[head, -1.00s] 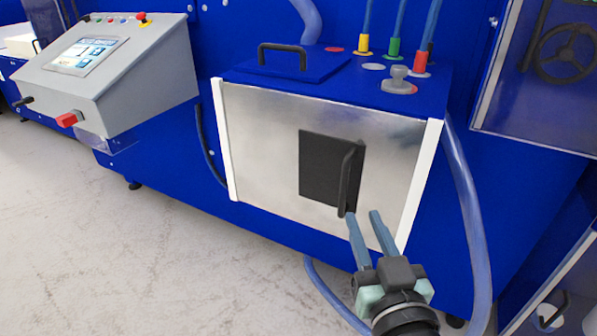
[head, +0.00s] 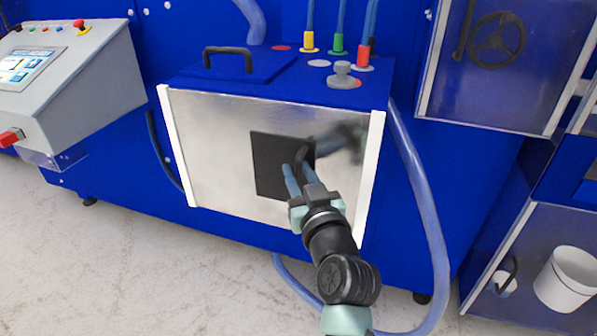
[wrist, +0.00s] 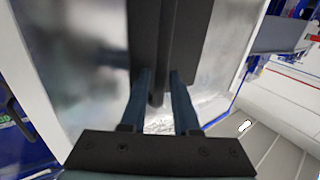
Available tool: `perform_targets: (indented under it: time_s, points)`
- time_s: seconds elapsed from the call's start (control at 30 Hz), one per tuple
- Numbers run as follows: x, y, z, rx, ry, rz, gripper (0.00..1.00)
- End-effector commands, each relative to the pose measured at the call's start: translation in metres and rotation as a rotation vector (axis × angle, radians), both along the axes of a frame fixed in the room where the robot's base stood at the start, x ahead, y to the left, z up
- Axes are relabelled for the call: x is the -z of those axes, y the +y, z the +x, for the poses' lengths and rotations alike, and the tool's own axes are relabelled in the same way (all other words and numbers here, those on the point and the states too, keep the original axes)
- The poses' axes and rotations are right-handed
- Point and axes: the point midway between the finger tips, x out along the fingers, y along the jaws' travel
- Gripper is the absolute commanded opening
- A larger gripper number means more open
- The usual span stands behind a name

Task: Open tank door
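The tank door is a shiny metal panel (head: 212,140) on the front of a blue box, between two white side strips. It appears closed. A black plate (head: 266,158) with a vertical black handle (head: 301,157) is on it. My gripper (head: 293,170) is in front of the plate, at the handle, and partly hides it. In the wrist view the handle bar (wrist: 156,45) runs down between my two blue fingers (wrist: 159,78). The fingers stand apart on either side of its lower part, with a gap showing, so the gripper looks open. Contact with the handle cannot be told.
A blue lid with a black handle (head: 228,58) and a grey knob (head: 342,75) are on top of the box. A blue hose (head: 428,200) hangs at its right. A grey control console (head: 75,90) stands left, and a white bucket (head: 565,278) lower right. The floor at left is clear.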

Motion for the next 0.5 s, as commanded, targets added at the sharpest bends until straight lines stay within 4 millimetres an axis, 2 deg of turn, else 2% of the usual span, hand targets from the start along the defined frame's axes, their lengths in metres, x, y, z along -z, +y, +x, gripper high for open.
perform_targets:
  time_s: [0.27, 0.43, 0.5]
  points:
    - [-0.0001, 0.0006, 0.0014, 0.0, 0.0, -0.001, 0.3]
    - [-0.0001, 0.0005, 0.0012, 0.0, 0.0, -0.001, 0.01]
    - [-0.0001, 0.0004, 0.0012, 0.0, 0.0, 0.0, 0.0]
